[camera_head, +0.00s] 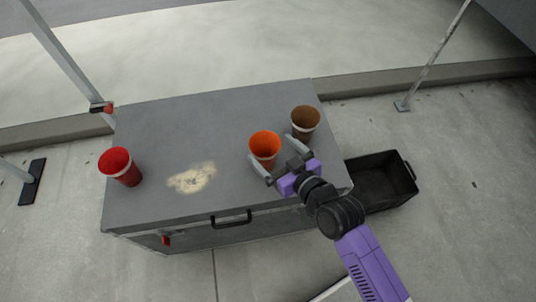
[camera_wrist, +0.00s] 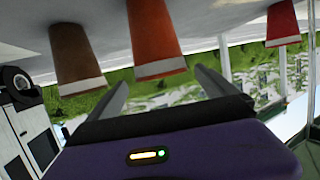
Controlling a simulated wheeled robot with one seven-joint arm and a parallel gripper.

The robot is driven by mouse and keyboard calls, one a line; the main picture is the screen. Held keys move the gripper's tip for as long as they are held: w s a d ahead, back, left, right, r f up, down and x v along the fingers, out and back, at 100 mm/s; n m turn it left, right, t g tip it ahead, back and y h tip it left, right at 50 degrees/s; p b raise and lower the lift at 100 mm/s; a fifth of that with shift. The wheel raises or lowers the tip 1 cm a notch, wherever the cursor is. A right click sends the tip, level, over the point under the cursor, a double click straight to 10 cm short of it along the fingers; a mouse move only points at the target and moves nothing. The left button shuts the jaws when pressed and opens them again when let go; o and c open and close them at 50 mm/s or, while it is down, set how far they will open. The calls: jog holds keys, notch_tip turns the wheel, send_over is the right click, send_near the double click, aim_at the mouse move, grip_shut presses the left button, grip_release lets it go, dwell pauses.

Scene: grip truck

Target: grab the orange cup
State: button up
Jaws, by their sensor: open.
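In the wrist view, the picture is upside down, and the orange cup (camera_wrist: 153,40) appears ahead of and between the fingers of my gripper (camera_wrist: 162,88). No finger is seen pressing on the cup. Whether the fingertips reach past its near wall cannot be told.
A brown cup (camera_head: 305,122) stands close to the right, by the right finger; it also shows in the wrist view (camera_wrist: 74,55). A red cup (camera_head: 120,166) stands at the left of the grey case (camera_head: 190,125). A black bin (camera_head: 380,182) sits right of the case.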

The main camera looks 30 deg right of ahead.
aim_at(257, 137)
jog(key=x, duration=0.7)
jog(key=shift+w+a+f, duration=0.15)
jog(key=shift+w+f, duration=0.05)
jog(key=shift+f, duration=0.05)
